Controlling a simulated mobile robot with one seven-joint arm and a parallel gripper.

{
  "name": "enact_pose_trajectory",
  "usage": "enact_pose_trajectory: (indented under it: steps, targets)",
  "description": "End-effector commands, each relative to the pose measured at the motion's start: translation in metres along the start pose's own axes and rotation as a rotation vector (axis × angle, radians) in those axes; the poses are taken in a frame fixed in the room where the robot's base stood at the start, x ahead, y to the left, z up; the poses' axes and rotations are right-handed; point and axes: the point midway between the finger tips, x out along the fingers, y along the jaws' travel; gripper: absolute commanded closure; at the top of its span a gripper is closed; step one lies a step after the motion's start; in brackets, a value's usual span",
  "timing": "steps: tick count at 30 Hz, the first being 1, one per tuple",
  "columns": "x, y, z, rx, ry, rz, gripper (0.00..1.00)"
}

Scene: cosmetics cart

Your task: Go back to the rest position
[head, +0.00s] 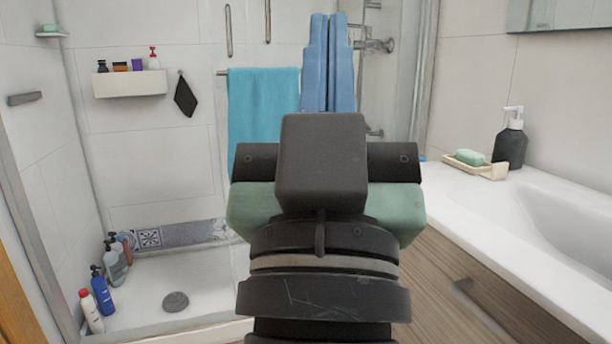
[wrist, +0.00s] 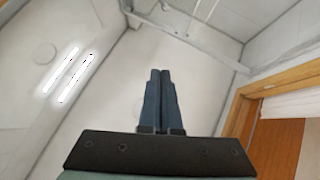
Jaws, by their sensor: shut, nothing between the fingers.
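My gripper (head: 329,62) stands upright in the middle of the head view, with its blue fingers together and nothing between them. It also shows in the wrist view (wrist: 160,105), where the two fingers lie side by side and point up toward the ceiling (wrist: 105,90). My wrist and the dark gripper body hide part of the turquoise towel and the middle of the room behind them.
A white counter with a basin (head: 560,215) is at the right, holding a dark soap dispenser (head: 510,142) and a green soap (head: 469,157) on a dish. A turquoise towel (head: 262,105) hangs behind. Several bottles (head: 102,290) stand in the shower tray (head: 215,275) at left. A shelf (head: 130,82) is on the wall.

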Motion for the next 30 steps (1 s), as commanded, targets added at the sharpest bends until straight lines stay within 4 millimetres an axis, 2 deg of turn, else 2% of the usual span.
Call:
enact_pose_trajectory:
  steps: [1,3,24,30]
  targets:
    - [-0.006,-0.012,-0.042,0.100,0.079,-0.052,1.00]
    - [0.022,-0.011,-0.065,0.103,0.063,-0.052,1.00]
    - [0.172,-0.003,-0.220,0.094,0.059,-0.049,1.00]
    - [0.208,-0.002,-0.258,0.094,0.059,-0.050,1.00]
